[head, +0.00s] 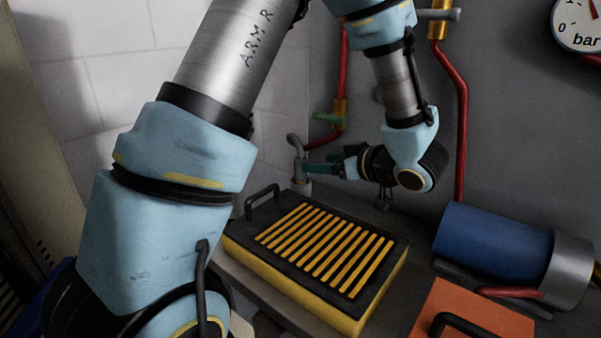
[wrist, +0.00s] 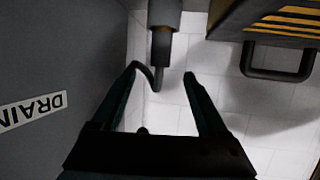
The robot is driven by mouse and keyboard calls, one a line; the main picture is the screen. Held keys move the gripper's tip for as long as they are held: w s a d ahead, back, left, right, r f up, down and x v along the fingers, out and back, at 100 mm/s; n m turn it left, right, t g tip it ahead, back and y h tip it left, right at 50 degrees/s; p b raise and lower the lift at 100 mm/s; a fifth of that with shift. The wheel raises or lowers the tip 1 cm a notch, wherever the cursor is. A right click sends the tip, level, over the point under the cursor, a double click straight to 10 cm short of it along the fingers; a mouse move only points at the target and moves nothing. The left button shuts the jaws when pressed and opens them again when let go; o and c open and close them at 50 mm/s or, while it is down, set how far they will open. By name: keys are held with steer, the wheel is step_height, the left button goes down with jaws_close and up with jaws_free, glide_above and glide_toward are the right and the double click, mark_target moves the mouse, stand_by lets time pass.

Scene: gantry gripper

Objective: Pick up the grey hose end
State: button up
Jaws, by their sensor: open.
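The grey hose end (head: 299,172) hangs near the wall corner in the head view, below a curved grey pipe. In the wrist view a grey cylinder (wrist: 165,12) with a narrower dark tip enters from the top, roughly in line with the gap between my fingers. My gripper (head: 309,168) has dark green fingers and reaches left toward the hose end. In the wrist view my gripper (wrist: 160,75) is open, with nothing clasped between the fingers. Whether a finger touches the hose end cannot be told.
A yellow and black slatted case (head: 240,257) with a black handle stands on the bench below my gripper. A blue cylinder (head: 490,242) and an orange case (head: 460,300) lie right. Red pipes run up the wall. A DRAIN label (wrist: 32,110) is on the wall beside my gripper.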

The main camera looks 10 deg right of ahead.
mark_target(305, 160)
steer(key=shift+p+x, duration=0.9)
steer(key=shift+x, duration=2.45)
jaws_close()
